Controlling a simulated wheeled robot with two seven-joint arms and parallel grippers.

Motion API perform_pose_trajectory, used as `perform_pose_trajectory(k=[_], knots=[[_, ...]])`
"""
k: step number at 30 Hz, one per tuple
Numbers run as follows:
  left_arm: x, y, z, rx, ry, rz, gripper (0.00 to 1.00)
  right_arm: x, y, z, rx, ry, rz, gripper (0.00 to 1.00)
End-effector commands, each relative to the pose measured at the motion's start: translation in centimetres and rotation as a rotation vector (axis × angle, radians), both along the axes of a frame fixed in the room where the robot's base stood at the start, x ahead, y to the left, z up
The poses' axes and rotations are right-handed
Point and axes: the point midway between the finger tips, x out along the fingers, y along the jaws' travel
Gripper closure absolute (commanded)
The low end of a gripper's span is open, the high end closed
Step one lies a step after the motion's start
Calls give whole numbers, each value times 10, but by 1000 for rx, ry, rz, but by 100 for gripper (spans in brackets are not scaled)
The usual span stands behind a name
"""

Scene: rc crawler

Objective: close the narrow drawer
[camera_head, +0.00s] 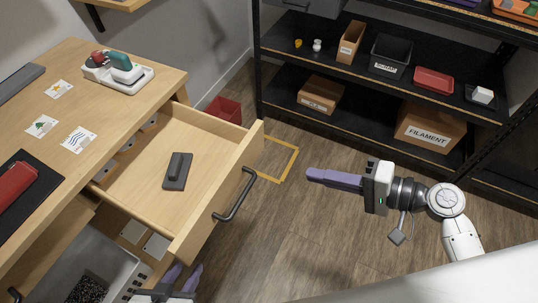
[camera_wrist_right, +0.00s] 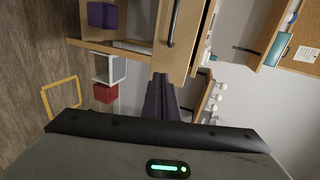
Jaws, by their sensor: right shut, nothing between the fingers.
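The narrow drawer (camera_head: 215,135) is pulled out from the wooden desk in the head view. Its front has a dark bar handle (camera_head: 235,195), and a dark grey block-like item (camera_head: 178,170) lies inside. In the right wrist view the drawer front (camera_wrist_right: 182,55) shows beyond my fingers. My right gripper (camera_head: 309,174) is shut and empty, to the right of the drawer front with a gap between, its purple fingers pointing left toward it. My left gripper (camera_head: 183,276) is low at the bottom edge, below the drawer; its purple fingertips look apart, and the rest is partly hidden.
A grey bin (camera_head: 105,255) sits below. A black shelf rack (camera_head: 285,118) with boxes stands behind; a red bin (camera_head: 222,110) is on the floor. Floor right of the drawer is clear.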

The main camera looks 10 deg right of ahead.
Motion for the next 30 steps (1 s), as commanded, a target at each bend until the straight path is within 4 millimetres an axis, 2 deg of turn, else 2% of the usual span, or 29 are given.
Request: perform_pose_trajectory(k=[2, 5, 18, 21, 30], knots=[[0, 0, 1, -1, 0, 1, 66, 3, 2, 7, 27, -1, 5, 100], [0, 1, 2, 0, -1, 1, 66, 9, 10, 7, 36, -2, 5, 100], [1, 2, 6, 0, -3, 4, 66, 58, 80, -21, 34, -1, 6, 100], [0, 2, 10, 1, -2, 3, 66, 68, 93, -20, 33, -1, 6, 100], [0, 2, 12, 1, -1, 3, 66, 80, 109, -22, 29, -1, 4, 100]])
